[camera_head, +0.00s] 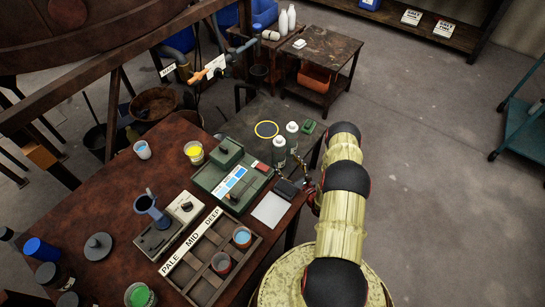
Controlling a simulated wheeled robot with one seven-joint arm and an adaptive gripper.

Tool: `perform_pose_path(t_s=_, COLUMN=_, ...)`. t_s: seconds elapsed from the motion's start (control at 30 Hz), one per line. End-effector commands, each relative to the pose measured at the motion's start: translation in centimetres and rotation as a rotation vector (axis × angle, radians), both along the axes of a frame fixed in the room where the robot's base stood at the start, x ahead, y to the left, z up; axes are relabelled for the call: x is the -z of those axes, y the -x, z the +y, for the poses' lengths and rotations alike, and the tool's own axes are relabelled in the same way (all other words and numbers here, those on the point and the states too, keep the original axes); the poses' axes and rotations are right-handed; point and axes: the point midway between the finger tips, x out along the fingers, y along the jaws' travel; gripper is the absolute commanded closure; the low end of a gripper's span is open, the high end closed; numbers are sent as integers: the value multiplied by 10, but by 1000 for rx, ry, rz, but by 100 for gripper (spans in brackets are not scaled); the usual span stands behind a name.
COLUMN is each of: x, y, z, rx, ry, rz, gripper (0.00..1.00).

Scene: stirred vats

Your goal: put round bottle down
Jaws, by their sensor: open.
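Two grey round bottles with pale tops, a nearer one (280,151) and a farther one (292,136), stand upright close together on a grey-green side table (240,133). I cannot tell which one the task names. My arm rises from the bottom and bends over to the right of them. My gripper (301,163) shows only as a small dark and brassy part just right of the nearer bottle, partly hidden by my arm. It is open. Whether its fingers touch a bottle is too small to tell.
The brown table (120,205) holds a green device (230,180), a compartment tray (205,260) with cups, and several jars. A dark cart (325,55) stands behind; floor to the right is clear.

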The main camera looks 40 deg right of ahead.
Motion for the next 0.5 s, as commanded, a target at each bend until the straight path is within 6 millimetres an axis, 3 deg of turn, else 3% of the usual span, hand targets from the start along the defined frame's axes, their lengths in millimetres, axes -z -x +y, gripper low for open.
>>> perform_pose_path(t_s=0.5, x=3, y=-63, z=-2, rx=-5, ry=0, rz=0, gripper=25)
